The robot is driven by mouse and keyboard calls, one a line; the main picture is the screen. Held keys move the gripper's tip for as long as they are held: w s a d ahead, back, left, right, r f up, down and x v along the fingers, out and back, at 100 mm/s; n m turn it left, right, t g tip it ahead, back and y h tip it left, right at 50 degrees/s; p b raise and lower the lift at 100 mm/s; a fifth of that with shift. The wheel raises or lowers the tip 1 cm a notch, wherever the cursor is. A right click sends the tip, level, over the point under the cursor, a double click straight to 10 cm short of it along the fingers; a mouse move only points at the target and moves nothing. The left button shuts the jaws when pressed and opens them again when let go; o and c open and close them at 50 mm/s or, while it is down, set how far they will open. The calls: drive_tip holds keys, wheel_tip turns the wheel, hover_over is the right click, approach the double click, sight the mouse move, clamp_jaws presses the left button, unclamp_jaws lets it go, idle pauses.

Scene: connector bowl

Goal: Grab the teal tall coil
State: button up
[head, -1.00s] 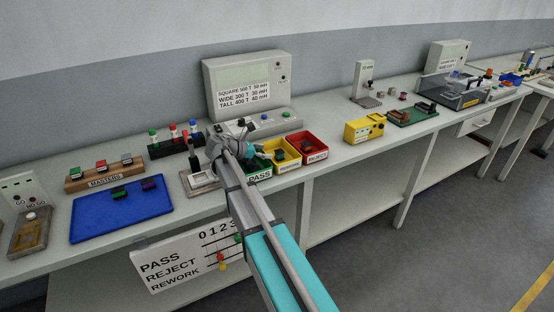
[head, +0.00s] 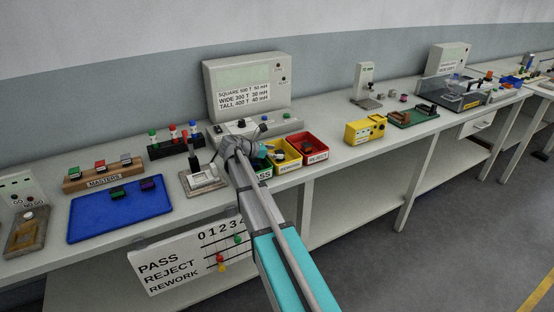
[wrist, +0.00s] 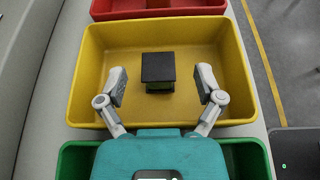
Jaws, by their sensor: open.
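A coil with a square black top (wrist: 158,68) and a narrow green strip along its near side stands in the yellow bin (wrist: 90,60) in the wrist view. Its exact colour and height are hard to tell from above. My gripper (wrist: 162,86) is open, one finger to the left and one to the right of the coil, slightly nearer than it, with gaps on both sides. In the head view my gripper (head: 266,151) is over the bins beside the yellow bin (head: 291,163), where a small dark coil (head: 279,156) shows.
A red bin (wrist: 145,10) lies beyond the yellow one and a green bin (wrist: 75,160) on the near side. A blue tray (head: 100,225) holds two dark coils at the left. A meter box (head: 248,75) stands behind the bins.

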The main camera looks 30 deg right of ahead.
drive_tip(key=shift+f, duration=0.15)
idle(0.3)
clamp_jaws()
idle(0.5)
drive_tip(key=shift+w+r+p, duration=0.1)
drive_tip(key=shift+r+p, duration=0.75)
drive_tip(key=shift+p, duration=0.05)
drive_tip(key=s+d+r+p, duration=0.9)
drive_tip(key=s+r+p, duration=0.1)
drive_tip(key=r+p, duration=0.1)
drive_tip(key=shift+s+d+r, duration=0.15)
drive_tip(key=shift+s+d, duration=0.05)
drive_tip(key=shift+s, duration=0.1)
